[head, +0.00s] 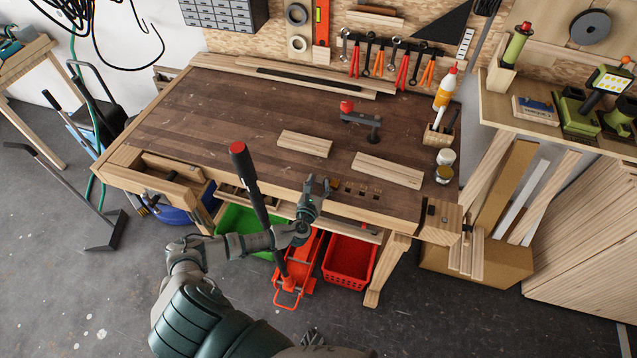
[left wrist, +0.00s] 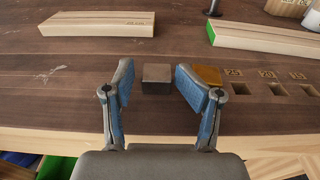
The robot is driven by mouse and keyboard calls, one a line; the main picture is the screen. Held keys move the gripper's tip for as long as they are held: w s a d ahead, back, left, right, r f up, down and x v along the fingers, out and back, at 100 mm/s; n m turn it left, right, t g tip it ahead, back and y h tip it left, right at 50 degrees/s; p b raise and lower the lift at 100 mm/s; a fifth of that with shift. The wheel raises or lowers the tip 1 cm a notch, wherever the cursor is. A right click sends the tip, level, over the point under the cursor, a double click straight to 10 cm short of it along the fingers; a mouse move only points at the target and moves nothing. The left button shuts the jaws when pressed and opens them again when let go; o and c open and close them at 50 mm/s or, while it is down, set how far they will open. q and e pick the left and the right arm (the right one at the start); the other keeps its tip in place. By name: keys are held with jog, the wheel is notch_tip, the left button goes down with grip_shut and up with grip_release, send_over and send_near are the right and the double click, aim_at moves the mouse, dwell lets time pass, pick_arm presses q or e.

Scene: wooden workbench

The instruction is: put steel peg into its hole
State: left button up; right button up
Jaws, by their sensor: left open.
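The steel peg (left wrist: 157,78) is a grey square block at the bench's front edge, and in the left wrist view it shows between my fingertips. My left gripper (left wrist: 152,85) is open, with one blue-padded finger on each side of the peg; I cannot tell whether either touches it. In the head view my left gripper (head: 318,184) is over the front edge and hides the peg. A row of square holes (left wrist: 272,89) with number labels lies to the right. A brass-coloured block (left wrist: 207,75) stands between the right finger and the holes. A small dark part at the bottom edge may be my right gripper (head: 312,338).
Two pale wood boards (head: 305,144) (head: 388,170) lie behind the holes. A red-topped clamp (head: 360,118) stands further back. Bottles and jars (head: 445,158) stand at the right end. The bench's left half is clear. An open drawer (head: 160,180) juts out front left.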

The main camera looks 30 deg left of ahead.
pick_arm(q)
jog(key=shift+d, duration=0.1)
jog(key=f+v, duration=0.1)
jog(key=v, duration=1)
jog(key=shift+s+r, duration=0.45)
jog(key=shift+s, duration=0.05)
